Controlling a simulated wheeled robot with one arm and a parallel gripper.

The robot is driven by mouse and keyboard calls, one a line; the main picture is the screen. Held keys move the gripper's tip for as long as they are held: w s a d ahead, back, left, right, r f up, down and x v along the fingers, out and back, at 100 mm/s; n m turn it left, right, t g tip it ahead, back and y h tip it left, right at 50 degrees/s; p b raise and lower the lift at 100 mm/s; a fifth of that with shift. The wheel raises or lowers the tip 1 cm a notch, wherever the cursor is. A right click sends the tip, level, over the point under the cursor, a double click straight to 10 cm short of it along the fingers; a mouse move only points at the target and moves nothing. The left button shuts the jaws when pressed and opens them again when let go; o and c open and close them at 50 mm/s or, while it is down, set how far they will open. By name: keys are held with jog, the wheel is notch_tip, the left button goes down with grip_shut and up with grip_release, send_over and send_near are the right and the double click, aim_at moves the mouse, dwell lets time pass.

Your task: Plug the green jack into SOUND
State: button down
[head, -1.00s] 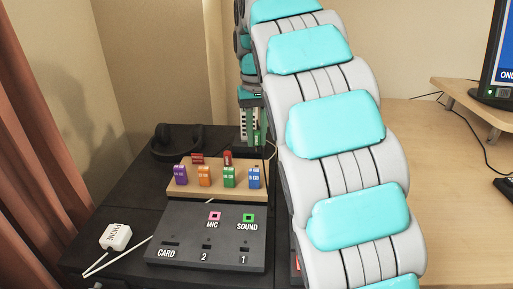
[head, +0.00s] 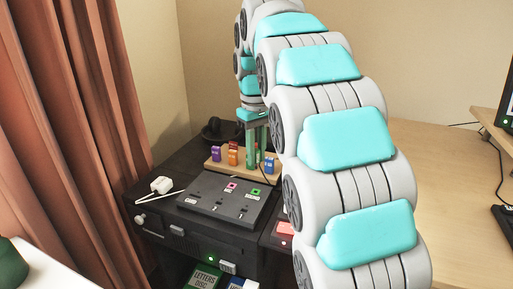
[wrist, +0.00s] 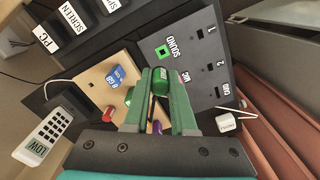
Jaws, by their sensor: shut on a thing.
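My gripper (wrist: 162,78) shows large in the wrist view, its two green fingers close together. A small green piece between the fingertips appears to be the green jack (wrist: 160,76). The fingers hide most of it, and a dark cord shows between them. In the head view my gripper (head: 257,142) points down over the back of the wooden rack. The SOUND socket (head: 256,192) is a green-framed square on the dark sloped panel, in front of the rack. It also shows in the wrist view (wrist: 162,51), beyond the fingertips and apart from them.
The wooden rack (head: 215,164) holds purple (head: 216,153), orange (head: 233,158) and blue (head: 269,166) sticks. The pink MIC socket (head: 231,187) is left of SOUND. Headphones (head: 220,130) lie behind the rack, and a white tagged plug (head: 161,185) lies left of the panel.

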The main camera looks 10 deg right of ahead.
jog(key=shift+s+a+f, duration=0.2)
jog(key=shift+s+f, duration=0.05)
jog(key=shift+s, duration=0.05)
jog(key=shift+f+b, duration=1.05)
jog(key=shift+f, duration=1.7)
jog(key=shift+w+f+b, duration=0.1)
jog(key=shift+f+b, duration=0.4)
jog(key=shift+f, duration=0.8)
dwell(0.3)
jog(key=c, duration=0.7)
grip_release()
jog(key=shift+o, duration=0.2)
